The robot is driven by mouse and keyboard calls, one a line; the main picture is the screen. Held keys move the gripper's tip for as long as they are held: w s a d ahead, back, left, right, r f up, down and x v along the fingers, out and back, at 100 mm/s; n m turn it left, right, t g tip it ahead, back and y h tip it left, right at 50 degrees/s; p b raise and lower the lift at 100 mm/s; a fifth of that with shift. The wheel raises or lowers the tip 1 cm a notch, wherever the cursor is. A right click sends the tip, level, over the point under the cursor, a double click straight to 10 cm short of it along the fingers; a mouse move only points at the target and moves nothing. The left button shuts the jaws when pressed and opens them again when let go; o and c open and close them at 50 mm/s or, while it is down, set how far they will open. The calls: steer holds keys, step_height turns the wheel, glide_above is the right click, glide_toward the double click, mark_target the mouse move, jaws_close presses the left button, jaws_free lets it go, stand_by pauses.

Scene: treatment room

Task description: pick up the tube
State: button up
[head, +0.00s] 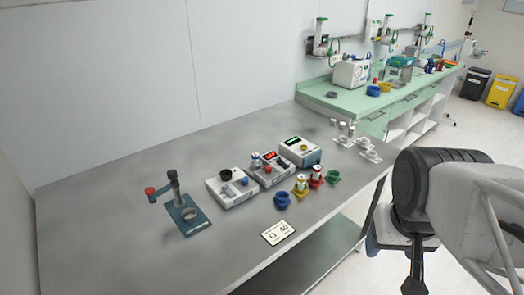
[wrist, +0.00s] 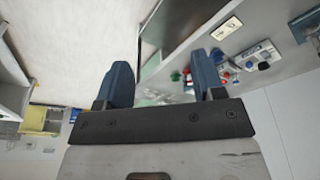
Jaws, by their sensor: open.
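On the grey bench in the head view, a small white-and-brown tube-like piece (head: 301,181) stands in a yellow holder (head: 299,192). A similar piece (head: 316,172) stands in a red holder (head: 316,182) beside it. I cannot tell which piece is the tube. My gripper (wrist: 163,65) shows two blue fingers spread apart in the wrist view, with nothing between them. In the head view my arm is at the right, off the bench's front edge and well apart from the holders. The holders look small and partly hidden behind a finger in the wrist view.
A blue cup (head: 283,201) and a green cup (head: 333,177) flank the holders. Several bench devices, including a white box (head: 300,152), stand behind. A stand on a blue base (head: 190,219) is at left. A label card (head: 278,233) lies in front. The bench's left part is clear.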

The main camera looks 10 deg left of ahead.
stand_by(0.3)
steer(key=w+a+r+n+g+h, duration=0.1)
steer(key=w+n+h, duration=0.15)
steer(key=w, duration=0.65)
steer(key=w+a+r+n+g+h, duration=0.1)
steer(key=w+n, duration=0.3)
steer(key=w, duration=0.4)
steer(key=n+t+h, duration=0.3)
steer(key=n+h, duration=0.3)
steer(key=n, duration=0.6)
glide_above(256, 161)
steer(key=s+d, duration=1)
step_height(256, 161, down, 12)
steer(key=w+a+f+n+t, duration=0.1)
steer(key=w+a+f+n, duration=0.1)
steer(key=w+a+f, duration=0.1)
steer(key=w+a+f+n+t+h, duration=0.1)
steer(key=w+a+f, duration=0.1)
steer(key=a+f, duration=0.3)
steer(key=w+a+f+n+t+h, duration=0.1)
steer(key=w+a+f+n, duration=0.1)
steer(key=a, duration=0.5)
steer(key=shift+w+a+f+n, duration=0.25)
steer(key=shift+w+f+n, duration=0.1)
steer(key=shift+w+f, duration=0.55)
steer(key=shift+x, duration=1.3)
